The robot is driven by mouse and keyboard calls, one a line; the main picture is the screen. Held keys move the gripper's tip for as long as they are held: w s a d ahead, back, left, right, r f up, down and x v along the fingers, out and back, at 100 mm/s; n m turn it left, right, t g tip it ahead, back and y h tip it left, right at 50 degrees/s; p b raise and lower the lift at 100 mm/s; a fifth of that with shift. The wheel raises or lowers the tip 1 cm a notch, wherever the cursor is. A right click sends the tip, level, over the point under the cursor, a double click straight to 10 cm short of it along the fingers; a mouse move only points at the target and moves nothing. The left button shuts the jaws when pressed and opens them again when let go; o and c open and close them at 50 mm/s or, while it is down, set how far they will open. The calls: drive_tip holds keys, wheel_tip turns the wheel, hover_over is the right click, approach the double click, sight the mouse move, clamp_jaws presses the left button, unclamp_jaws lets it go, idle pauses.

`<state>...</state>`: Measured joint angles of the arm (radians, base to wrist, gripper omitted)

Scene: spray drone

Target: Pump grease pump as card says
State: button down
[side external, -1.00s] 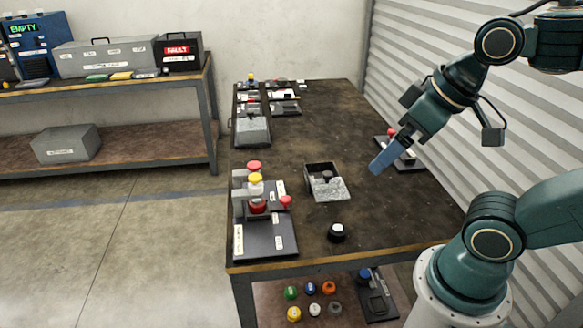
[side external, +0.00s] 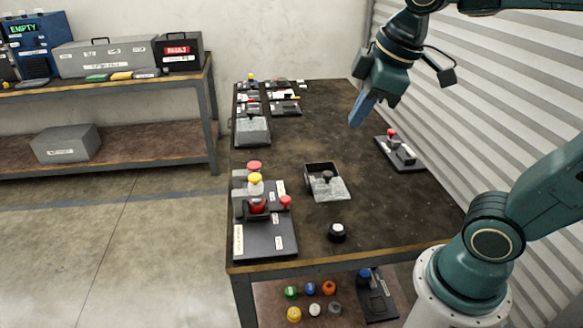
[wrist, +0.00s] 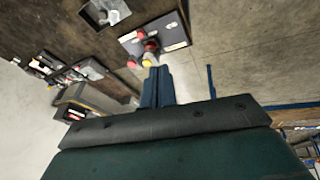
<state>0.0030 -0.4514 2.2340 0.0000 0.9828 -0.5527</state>
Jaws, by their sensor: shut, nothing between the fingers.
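No part is clearly readable as the grease pump or its card. A black-based unit (side external: 268,240) with red and yellow knobs stands at the table's near left; its small white labels are too small to read. It also shows in the wrist view (wrist: 172,35). A second dark-based unit (side external: 407,160) with a red knob lies at the table's right edge. My gripper (side external: 357,121) is shut and empty, its blue fingers pointing down above the table's far right part. The fingers also show in the wrist view (wrist: 157,75), apart from the units.
A grey box (side external: 250,131) and several small units line the far left. Several coloured caps lie on the lower shelf. The table's right middle (side external: 370,200) is clear.

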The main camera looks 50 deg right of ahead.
drive_tip(key=w+n+g, duration=0.1)
drive_tip(key=w+n, duration=0.4)
drive_tip(key=w, duration=0.2)
drive_tip(key=n+g, duration=0.3)
drive_tip(key=n, duration=1.3)
hover_over(255, 177)
wheel_tip(255, 177, down, 9)
drive_tip(key=shift+r, duration=0.15)
wheel_tip(255, 177, down, 14)
drive_tip(key=shift+f, duration=0.1)
